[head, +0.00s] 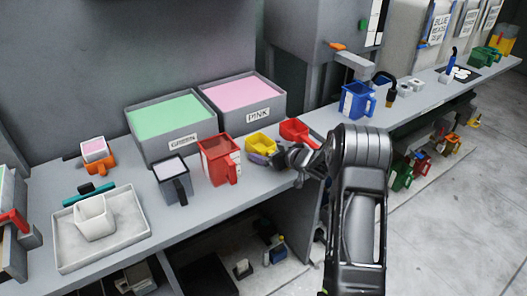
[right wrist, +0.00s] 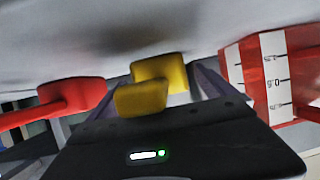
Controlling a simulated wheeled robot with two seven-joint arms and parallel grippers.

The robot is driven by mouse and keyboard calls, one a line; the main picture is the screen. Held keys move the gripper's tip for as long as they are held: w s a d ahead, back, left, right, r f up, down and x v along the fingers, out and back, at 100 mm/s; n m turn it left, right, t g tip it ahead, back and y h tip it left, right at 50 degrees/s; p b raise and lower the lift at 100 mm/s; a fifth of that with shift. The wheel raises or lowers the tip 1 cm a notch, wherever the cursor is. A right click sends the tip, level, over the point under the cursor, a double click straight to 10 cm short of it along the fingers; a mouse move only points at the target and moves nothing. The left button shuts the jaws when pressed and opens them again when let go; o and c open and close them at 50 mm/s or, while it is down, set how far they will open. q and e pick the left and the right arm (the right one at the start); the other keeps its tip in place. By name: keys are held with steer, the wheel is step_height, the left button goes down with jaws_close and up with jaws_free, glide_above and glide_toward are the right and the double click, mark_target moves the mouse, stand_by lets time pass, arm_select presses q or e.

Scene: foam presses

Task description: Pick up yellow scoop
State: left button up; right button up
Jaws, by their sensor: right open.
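The yellow scoop (head: 262,142) lies on the bench in front of the pink bin, between the red jug and the red scoop. My right gripper (head: 268,158) reaches in from the right, low over the bench, with its fingers at the near side of the yellow scoop and partly covering it. In the right wrist view the yellow scoop (right wrist: 161,70) shows just ahead of the gripper body, its near yellow part (right wrist: 140,98) between the open fingers. I cannot tell whether a finger touches it. My left gripper is not in view.
A red scoop (head: 297,130) lies close on the right, and a red measuring jug (head: 219,160) stands close on the left. The green bin (head: 171,153) and pink bin (head: 276,112) stand behind. A blue jug (head: 356,101) is farther right.

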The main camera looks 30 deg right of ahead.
steer(key=shift+c, duration=0.4)
steer(key=c, duration=1.5)
